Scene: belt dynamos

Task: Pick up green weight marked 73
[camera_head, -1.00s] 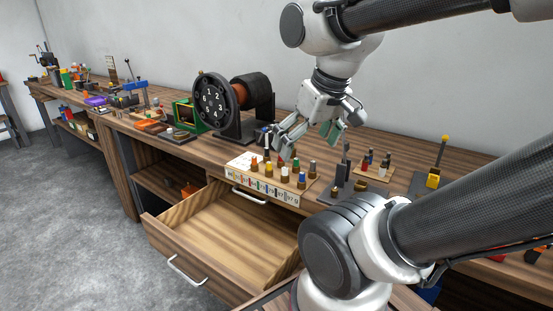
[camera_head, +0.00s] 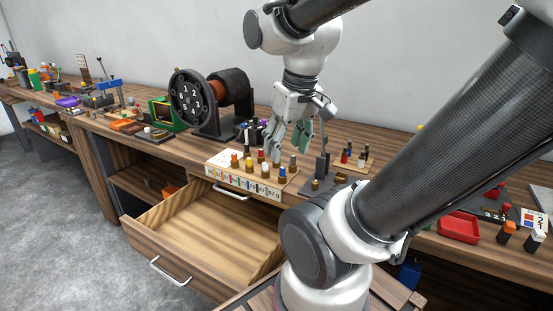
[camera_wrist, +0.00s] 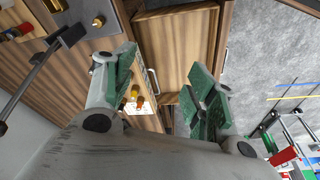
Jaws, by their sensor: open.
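My gripper (camera_head: 286,150) is open and points down over the back right part of the weight rack (camera_head: 240,183). Both green-padded fingers also show in the wrist view (camera_wrist: 163,80), apart, with nothing between them. A yellow weight (camera_wrist: 135,91) and a red one (camera_wrist: 140,103) show beside the left finger in the wrist view. I cannot make out a green weight; the fingers hide part of the rack. The label numbers are too small to read surely.
An open, empty drawer (camera_head: 205,225) juts out below the rack. A black numbered dial (camera_head: 188,102) stands behind and left. A dark stand (camera_head: 318,172) is close right of the rack. A red tray (camera_head: 458,227) lies farther right.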

